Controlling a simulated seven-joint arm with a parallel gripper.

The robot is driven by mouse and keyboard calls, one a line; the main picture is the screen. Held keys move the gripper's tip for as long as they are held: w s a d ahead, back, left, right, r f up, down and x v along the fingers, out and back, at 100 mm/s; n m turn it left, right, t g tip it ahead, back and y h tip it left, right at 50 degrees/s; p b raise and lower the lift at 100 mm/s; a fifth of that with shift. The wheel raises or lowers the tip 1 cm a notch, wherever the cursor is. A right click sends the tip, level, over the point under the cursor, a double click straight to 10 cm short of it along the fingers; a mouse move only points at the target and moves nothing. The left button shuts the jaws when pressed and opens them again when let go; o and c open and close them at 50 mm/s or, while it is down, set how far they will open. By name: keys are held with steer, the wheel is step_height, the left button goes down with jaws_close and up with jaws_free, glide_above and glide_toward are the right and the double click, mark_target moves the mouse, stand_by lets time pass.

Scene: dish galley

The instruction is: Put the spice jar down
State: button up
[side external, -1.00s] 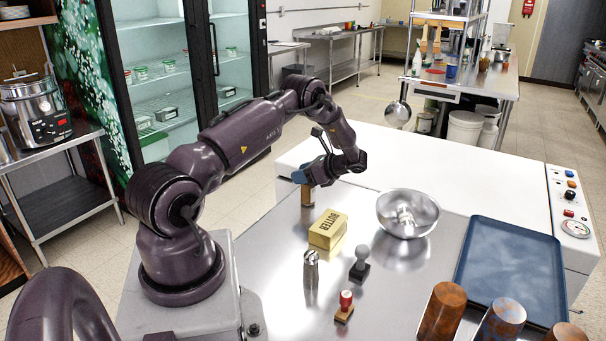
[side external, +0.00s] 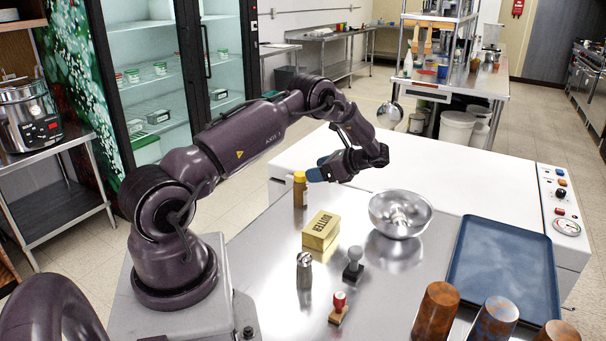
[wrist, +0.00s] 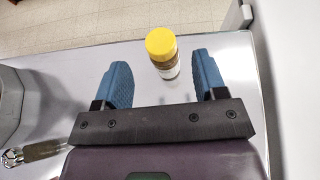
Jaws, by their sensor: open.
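The spice jar (side external: 300,190), brown with a yellow lid, stands upright on the steel counter (side external: 262,250) near its far edge. My gripper (side external: 318,172) is open and empty, just to the right of the jar and level with its upper part in the side view. In the wrist view the jar (wrist: 162,52) shows between and beyond the two blue fingertips (wrist: 161,72), with a gap to each finger.
A blue tray (side external: 500,270) and several brown cups (side external: 436,312) are at the right.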

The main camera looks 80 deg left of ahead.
steer(key=w+d+r+n+t+h, duration=0.1)
steer(key=d+r+n+t+h, duration=0.45)
steer(key=d+r, duration=1.45)
steer(key=s+d+r+n+t+h, duration=0.1)
steer(key=s+d+r+t, duration=0.1)
steer(key=s+d+t, duration=0.3)
steer(key=s+d+r+n+t+h, duration=0.1)
steer(key=s+d+t, duration=0.3)
steer(key=s+d, duration=0.6)
steer(key=shift+s+d+r+n+t+h, duration=0.15)
steer(key=shift+d+r+n+t+h, duration=0.3)
steer(key=shift+r, duration=0.3)
